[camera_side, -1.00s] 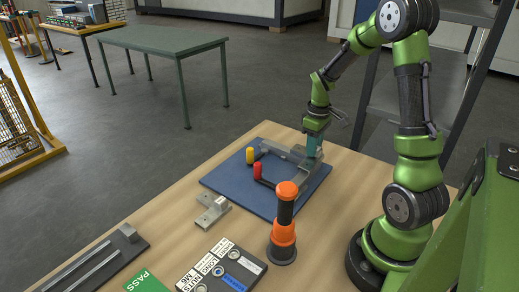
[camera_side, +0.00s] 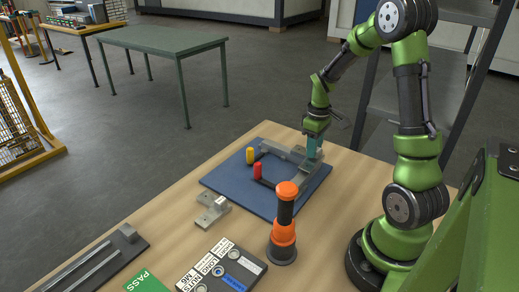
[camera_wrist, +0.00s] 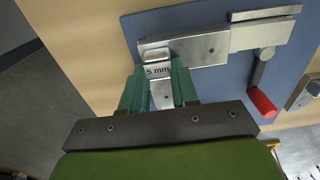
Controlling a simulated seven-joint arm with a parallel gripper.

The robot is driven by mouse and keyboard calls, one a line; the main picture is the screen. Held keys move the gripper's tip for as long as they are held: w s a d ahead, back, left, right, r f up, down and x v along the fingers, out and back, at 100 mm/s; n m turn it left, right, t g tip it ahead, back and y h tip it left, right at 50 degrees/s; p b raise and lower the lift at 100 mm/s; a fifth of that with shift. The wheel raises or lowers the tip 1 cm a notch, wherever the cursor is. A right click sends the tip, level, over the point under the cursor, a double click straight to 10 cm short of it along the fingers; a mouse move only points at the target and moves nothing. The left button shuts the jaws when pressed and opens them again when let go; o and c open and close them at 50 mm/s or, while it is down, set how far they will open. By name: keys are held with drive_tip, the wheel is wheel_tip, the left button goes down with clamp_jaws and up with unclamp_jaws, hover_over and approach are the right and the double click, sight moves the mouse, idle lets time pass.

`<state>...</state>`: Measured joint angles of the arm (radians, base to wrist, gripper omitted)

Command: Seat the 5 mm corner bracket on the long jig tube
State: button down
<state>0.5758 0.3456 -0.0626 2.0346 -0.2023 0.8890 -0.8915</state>
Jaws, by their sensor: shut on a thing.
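The 5 mm corner bracket (camera_wrist: 158,68) is a silver metal piece with "5 mm" marked on it. My gripper (camera_wrist: 158,84) has its teal fingers either side of the bracket, shut on it. In the side view my gripper (camera_side: 315,152) is low at the right corner of the jig. A flat metal tube (camera_wrist: 195,48) runs across the blue jig plate (camera_wrist: 185,20) by the bracket. The bracket lies at the tube's left end in the wrist view; I cannot tell whether it is fully seated. The fingers hide part of it.
A red-handled clamp (camera_side: 258,171) and a yellow-handled clamp (camera_side: 250,156) stand on the jig. An orange and black post (camera_side: 285,225), a loose metal bracket (camera_side: 213,209), a labelled box (camera_side: 222,270) and a rail tray (camera_side: 95,265) occupy the front of the table.

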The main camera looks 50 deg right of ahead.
drive_tip(key=shift+f, duration=0.65)
drive_tip(key=shift+c, duration=1)
unclamp_jaws()
drive_tip(key=shift+r, duration=0.1)
drive_tip(key=shift+r, duration=3.45)
